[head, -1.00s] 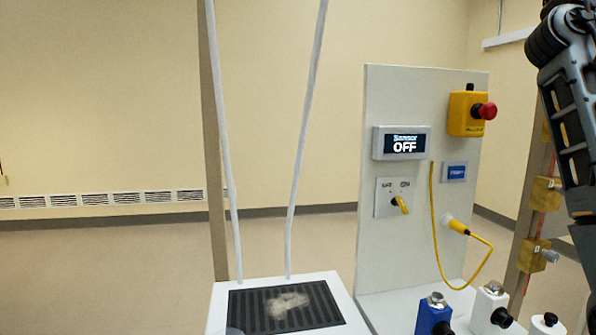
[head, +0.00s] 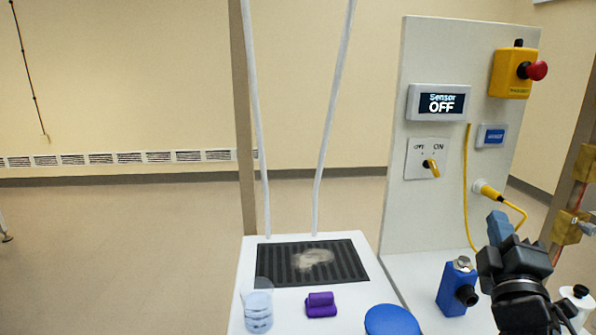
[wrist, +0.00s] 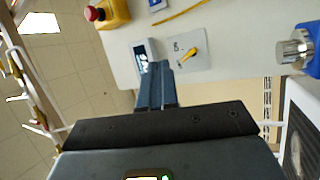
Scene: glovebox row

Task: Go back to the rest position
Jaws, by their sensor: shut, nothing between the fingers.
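My gripper (head: 499,226) is at the lower right of the head view, with its blue fingers pointing up in front of the upright panel. In the wrist view the two blue fingers (wrist: 156,84) lie side by side, shut, with nothing between them. The gripper is apart from the panel's switch and sensor display. My arm comes up from the bottom right edge and hides part of the bench there.
The upright panel (head: 412,60) carries a sensor display (head: 438,103) reading OFF, a yellow switch (head: 431,168) and a red stop button (head: 536,70). Near the gripper stands a blue bottle-like item (head: 455,287). A purple item (head: 320,304) and stacked clear dishes (head: 258,308) lie left.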

